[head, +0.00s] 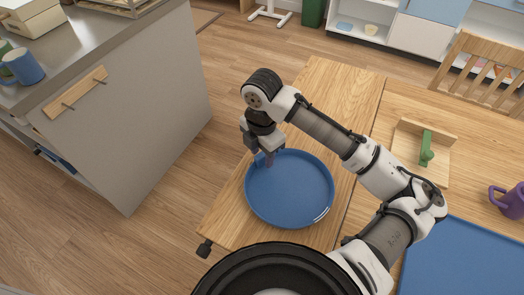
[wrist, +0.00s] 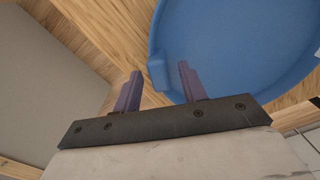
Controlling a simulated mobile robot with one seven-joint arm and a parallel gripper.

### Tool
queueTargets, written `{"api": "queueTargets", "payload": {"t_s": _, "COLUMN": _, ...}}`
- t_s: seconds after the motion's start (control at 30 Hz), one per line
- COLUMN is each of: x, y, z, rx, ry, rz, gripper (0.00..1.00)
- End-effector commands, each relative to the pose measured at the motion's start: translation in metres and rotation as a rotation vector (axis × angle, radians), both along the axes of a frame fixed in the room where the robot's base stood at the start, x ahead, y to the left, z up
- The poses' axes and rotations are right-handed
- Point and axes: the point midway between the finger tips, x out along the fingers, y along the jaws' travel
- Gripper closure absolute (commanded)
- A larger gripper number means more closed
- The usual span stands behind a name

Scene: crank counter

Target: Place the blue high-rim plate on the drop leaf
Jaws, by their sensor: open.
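The blue high-rim plate (head: 295,195) rests flat on the drop leaf (head: 325,90), the left wooden section of the table, which is up and level. In the wrist view the plate (wrist: 225,40) fills the upper right, with a small blue tab (wrist: 157,75) on its rim. My gripper (head: 264,160) is open at the plate's left-hand upper rim. In the wrist view its two fingertips (wrist: 160,75) are spread either side of the tab, one over wood and one over the plate. Nothing is seen clamped; I cannot tell if a finger touches the tab.
Right of the seam, the table holds a blue mat or tray (head: 465,265), a wooden board with a green handle (head: 427,150) and a purple mug (head: 508,202). A grey counter (head: 150,90) stands left across open floor.

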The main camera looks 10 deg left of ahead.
Motion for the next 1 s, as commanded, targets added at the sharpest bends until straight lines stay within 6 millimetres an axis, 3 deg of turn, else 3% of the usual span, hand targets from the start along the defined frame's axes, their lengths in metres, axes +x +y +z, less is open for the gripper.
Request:
{"api": "queueTargets", "payload": {"t_s": 0.23, "x": 0.001, "y": 0.0, "z": 0.019, "rx": 0.002, "ry": -0.003, "rz": 0.001, "gripper": 0.58}}
{"api": "queueTargets", "payload": {"t_s": 0.5, "x": 0.001, "y": 0.0, "z": 0.078, "rx": -0.002, "ry": -0.005, "rz": 0.0, "gripper": 0.58}}
{"api": "queueTargets", "payload": {"t_s": 0.7, "x": 0.001, "y": 0.0, "z": 0.11, "rx": -0.003, "ry": -0.003, "rz": 0.0, "gripper": 0.58}}
{"api": "queueTargets", "payload": {"t_s": 1.0, "x": 0.0, "y": 0.0, "z": 0.123, "rx": 0.001, "ry": 0.001, "rz": 0.0, "gripper": 0.58}}
